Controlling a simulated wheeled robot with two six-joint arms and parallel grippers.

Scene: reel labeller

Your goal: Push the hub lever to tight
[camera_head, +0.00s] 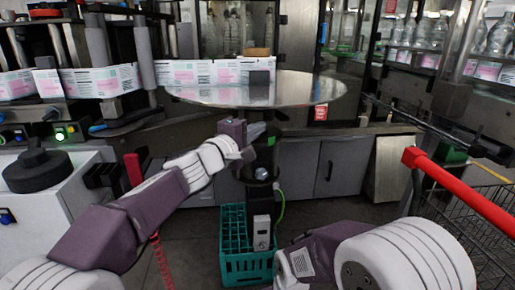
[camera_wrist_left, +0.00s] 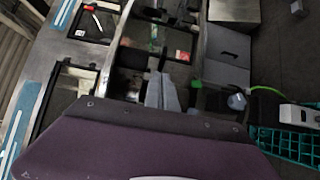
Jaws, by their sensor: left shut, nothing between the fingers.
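My left gripper (camera_head: 256,132) reaches in from the left to a dark upright post (camera_head: 261,198) below a round metal plate (camera_head: 260,92). Its fingers are shut with nothing between them. A small green part (camera_head: 271,141) shows just beside the fingertips. In the left wrist view, the shut fingers (camera_wrist_left: 163,92) point away from the camera, with a green part (camera_wrist_left: 196,84) close to their right side. I cannot tell for sure which part is the hub lever, or whether the fingers touch it. My right arm shows at the bottom, but its gripper is out of sight.
A teal crate (camera_head: 233,270) stands on the floor by the post. A green cable (camera_head: 281,208) hangs beside it. A red-handled cart (camera_head: 470,195) is at the right. A white cabinet with a black round part (camera_head: 38,172) is at the left. Grey cabinets (camera_head: 325,168) stand behind.

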